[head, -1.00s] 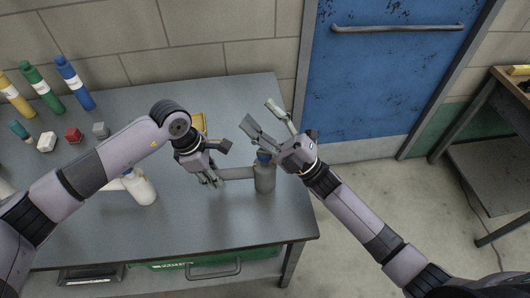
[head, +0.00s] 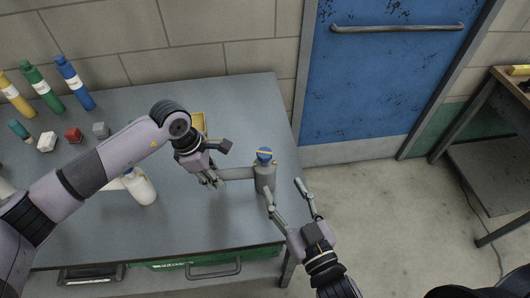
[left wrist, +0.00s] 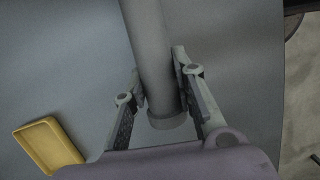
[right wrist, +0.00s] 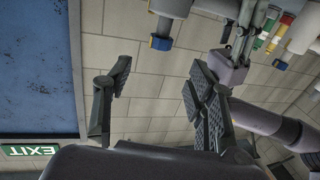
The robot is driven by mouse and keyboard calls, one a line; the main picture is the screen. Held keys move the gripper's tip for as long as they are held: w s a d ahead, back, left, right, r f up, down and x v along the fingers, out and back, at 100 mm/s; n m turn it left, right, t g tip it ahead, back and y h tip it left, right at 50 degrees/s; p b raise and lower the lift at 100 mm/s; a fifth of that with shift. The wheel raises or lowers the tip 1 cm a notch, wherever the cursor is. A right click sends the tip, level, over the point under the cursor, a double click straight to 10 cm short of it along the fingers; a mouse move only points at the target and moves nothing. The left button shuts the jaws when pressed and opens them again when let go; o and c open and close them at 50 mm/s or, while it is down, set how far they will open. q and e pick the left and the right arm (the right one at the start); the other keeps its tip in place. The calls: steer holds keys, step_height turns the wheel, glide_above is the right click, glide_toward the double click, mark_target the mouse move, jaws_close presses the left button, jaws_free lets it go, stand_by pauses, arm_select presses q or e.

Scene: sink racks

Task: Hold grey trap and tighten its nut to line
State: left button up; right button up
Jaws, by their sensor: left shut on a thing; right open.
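The grey trap (head: 265,180) stands upright near the right end of the workbench, with a side pipe (head: 238,173) running left. Its nut (head: 264,155), blue with a yellow mark, is on top; whether the mark meets a line is too small to tell. My left gripper (head: 212,181) is shut on the side pipe, which also shows between its fingers in the left wrist view (left wrist: 150,45). My right gripper (head: 285,190) is open and empty, in front and right of the trap, apart from it. The nut also shows beyond its fingers in the right wrist view (right wrist: 160,43).
A yellow tray (head: 199,122) lies behind my left gripper. A white bottle (head: 139,187) stands to the left on the workbench (head: 190,222). Coloured bottles and small blocks are at the back left. Open floor lies right of the bench, before a blue door (head: 385,85).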

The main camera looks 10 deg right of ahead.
mark_target(270, 159)
arm_select(q)
steer(key=shift+w, duration=0.1)
arm_select(e)
steer(key=x, duration=1.1)
steer(key=shift+w, duration=0.4)
steer(key=c, duration=1.2)
steer(key=shift+n+y, duration=0.4)
steer(key=shift+n+g+y, duration=0.9)
steer(key=shift+n+y, duration=0.4)
steer(key=shift+y, duration=0.6)
steer(key=o, duration=1.2)
